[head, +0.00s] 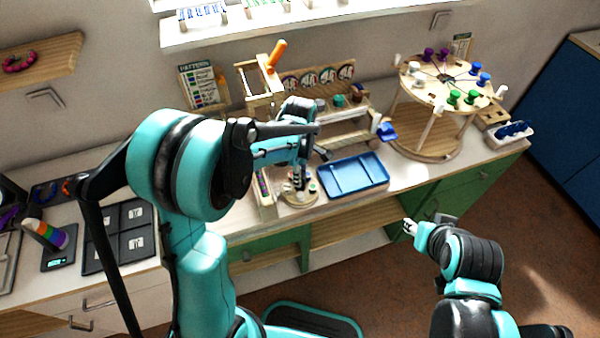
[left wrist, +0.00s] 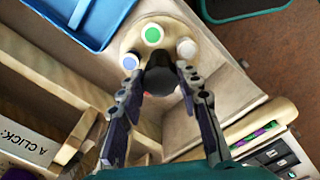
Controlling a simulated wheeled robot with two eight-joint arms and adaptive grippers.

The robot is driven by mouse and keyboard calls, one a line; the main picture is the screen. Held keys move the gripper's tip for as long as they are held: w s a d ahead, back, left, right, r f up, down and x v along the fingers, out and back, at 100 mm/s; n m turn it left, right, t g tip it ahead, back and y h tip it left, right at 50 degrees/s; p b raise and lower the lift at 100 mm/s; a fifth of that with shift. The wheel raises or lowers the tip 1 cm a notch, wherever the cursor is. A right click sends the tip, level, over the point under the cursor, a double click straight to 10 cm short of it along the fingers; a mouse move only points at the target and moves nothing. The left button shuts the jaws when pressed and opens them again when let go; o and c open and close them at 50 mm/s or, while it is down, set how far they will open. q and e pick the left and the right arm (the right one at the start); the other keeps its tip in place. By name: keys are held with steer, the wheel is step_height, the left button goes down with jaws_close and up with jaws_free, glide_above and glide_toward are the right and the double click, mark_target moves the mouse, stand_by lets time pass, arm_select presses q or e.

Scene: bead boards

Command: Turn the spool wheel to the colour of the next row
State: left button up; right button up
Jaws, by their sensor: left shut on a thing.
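A small round wooden wheel (head: 300,203) with coloured caps stands near the front edge of the counter. In the left wrist view the wheel (left wrist: 125,45) shows a green cap (left wrist: 152,35), a blue cap (left wrist: 130,62), a white cap (left wrist: 187,48) and a bit of red, partly hidden. My left gripper (head: 299,180) reaches down and is shut on the black knob (left wrist: 160,76) at its middle. A larger wooden wheel (head: 440,82) with purple, blue, green and white spools stands at the right. My right gripper (head: 410,227) hangs before the counter, apart from everything; its jaws are unclear.
A blue tray (head: 352,178) lies just right of the small wheel. A narrow bead strip (head: 263,188) stands at its left. A wooden rack with an orange handle (head: 277,53) and a pattern card (head: 203,86) are behind. A dark mat (head: 119,238) lies at left.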

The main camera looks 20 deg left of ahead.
arm_select(q)
steer(key=m, duration=0.3)
steer(key=shift+m, duration=0.4)
steer(key=m, duration=0.3)
steer(key=shift+m, duration=0.3)
steer(key=m, duration=0.3)
steer(key=shift+m+b, duration=0.3)
steer(key=m, duration=0.3)
steer(key=shift+m, duration=0.3)
steer(key=m, duration=0.3)
steer(key=shift+m, duration=0.3)
steer(key=m, duration=0.3)
steer(key=shift+m, duration=0.4)
steer(key=m, duration=0.6)
steer(key=shift+m, duration=0.4)
